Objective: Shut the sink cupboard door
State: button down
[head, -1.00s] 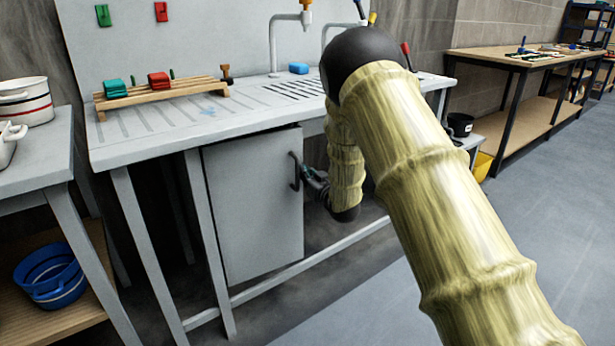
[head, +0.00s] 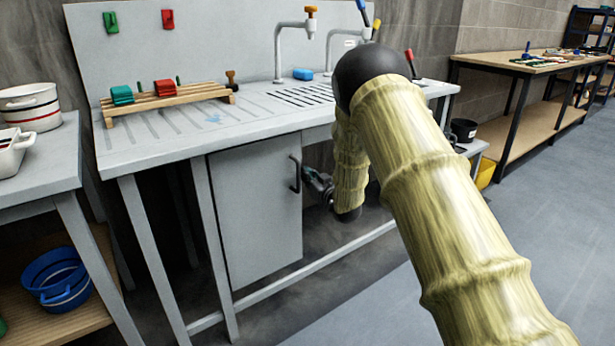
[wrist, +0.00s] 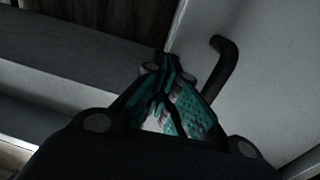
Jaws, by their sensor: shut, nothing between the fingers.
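The grey sink cupboard door (head: 255,215) hangs under the left part of the sink counter (head: 150,140). It looks nearly in line with the counter front; I cannot tell whether it is fully shut. Its black bar handle (head: 293,174) is upright near the door's right edge. My gripper (head: 309,176) is just right of the handle at that edge, partly hidden by my arm. In the wrist view my gripper (wrist: 162,68) is shut and empty, its teal-padded fingertips close to the pale door surface (wrist: 270,75). The handle (wrist: 222,68) is to their right, not held.
Counter legs (head: 215,250) and a low rail (head: 310,268) frame the cupboard. A wooden rack (head: 165,101) stands on the counter. A side table (head: 35,180) with white pots is at left, a blue basin (head: 57,278) below it. Grey floor is open at right.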

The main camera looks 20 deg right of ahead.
jog(key=s+d+p, duration=0.2)
jog(key=s+d, duration=0.1)
jog(key=s, duration=1)
jog(key=s+a+f+m+g+h, duration=0.15)
jog(key=s+f, duration=0.25)
jog(key=f, duration=0.4)
jog(key=s+a+f+g, duration=0.1)
jog(key=s+f+g, duration=0.2)
jog(key=s+f, duration=0.3)
jog(key=s+a+f+m+g+h, duration=0.1)
jog(key=s+a+f+g, duration=0.2)
jog(key=s+f, duration=0.7)
jog(key=s+a+f+g+h, duration=0.1)
jog(key=s+a+f+g, duration=0.15)
jog(key=s+f, duration=0.7)
jog(key=s+a+f+g, duration=0.15)
jog(key=s+g, duration=0.25)
jog(key=s, duration=0.9)
jog(key=s+a+f+g, duration=0.1)
jog(key=s+a+g, duration=0.15)
jog(key=s, duration=1.05)
notch_tip(320, 180, up, 25)
jog(key=s+g+p, duration=0.1)
jog(key=p, duration=2.4)
